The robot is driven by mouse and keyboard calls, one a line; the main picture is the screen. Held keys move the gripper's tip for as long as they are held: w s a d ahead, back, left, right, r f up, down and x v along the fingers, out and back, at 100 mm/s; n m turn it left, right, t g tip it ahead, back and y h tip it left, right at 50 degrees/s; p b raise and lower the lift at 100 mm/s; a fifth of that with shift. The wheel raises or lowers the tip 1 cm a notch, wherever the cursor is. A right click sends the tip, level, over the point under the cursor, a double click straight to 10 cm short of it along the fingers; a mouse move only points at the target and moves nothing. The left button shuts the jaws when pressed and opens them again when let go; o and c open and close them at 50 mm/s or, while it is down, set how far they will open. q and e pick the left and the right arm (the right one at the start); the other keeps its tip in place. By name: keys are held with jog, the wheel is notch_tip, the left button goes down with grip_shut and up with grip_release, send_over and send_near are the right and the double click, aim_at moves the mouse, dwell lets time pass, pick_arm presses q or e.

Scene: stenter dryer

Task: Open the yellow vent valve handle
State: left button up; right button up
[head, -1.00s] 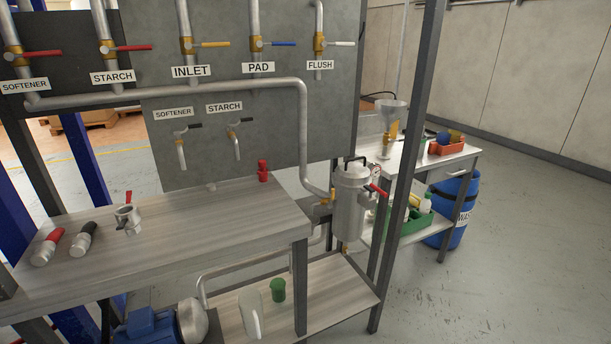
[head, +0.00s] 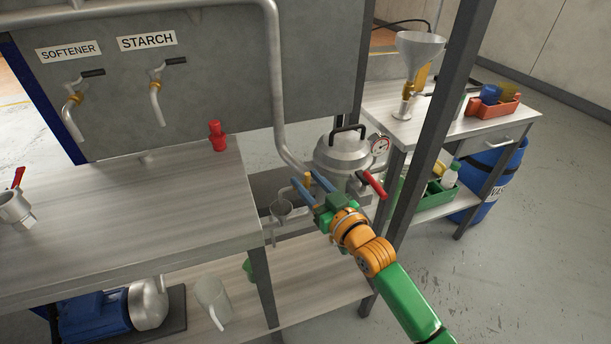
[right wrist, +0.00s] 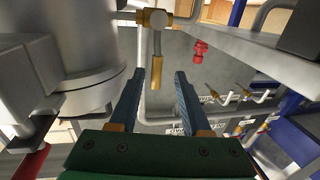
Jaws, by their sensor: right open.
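The yellow vent valve handle (right wrist: 156,72) hangs from a brass valve body (right wrist: 154,17) on a grey pipe in the right wrist view. My right gripper (right wrist: 159,75) is open, and the handle shows between its two blue fingers, nearer the left one. Whether a finger touches it I cannot tell. In the head view the yellow handle (head: 307,180) is a small patch between the fingertips of my right gripper (head: 305,179), beside the steel filter vessel (head: 340,153). The gripper partly hides the valve there. My left gripper is not in view.
A red-handled valve (head: 374,185) sits just right of my gripper on the vessel. A dark frame post (head: 428,130) stands close to my right arm. A red fitting (head: 218,136) stands on the bench (head: 150,215). The grey pipe (head: 277,90) runs down to the vessel.

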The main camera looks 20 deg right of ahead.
jog(key=shift+w+d+f, duration=0.1)
jog(key=shift+w+f, duration=0.05)
jog(key=shift+w, duration=0.7)
jog(key=shift+s, duration=0.1)
jog(key=shift+c, duration=0.8)
grip_shut()
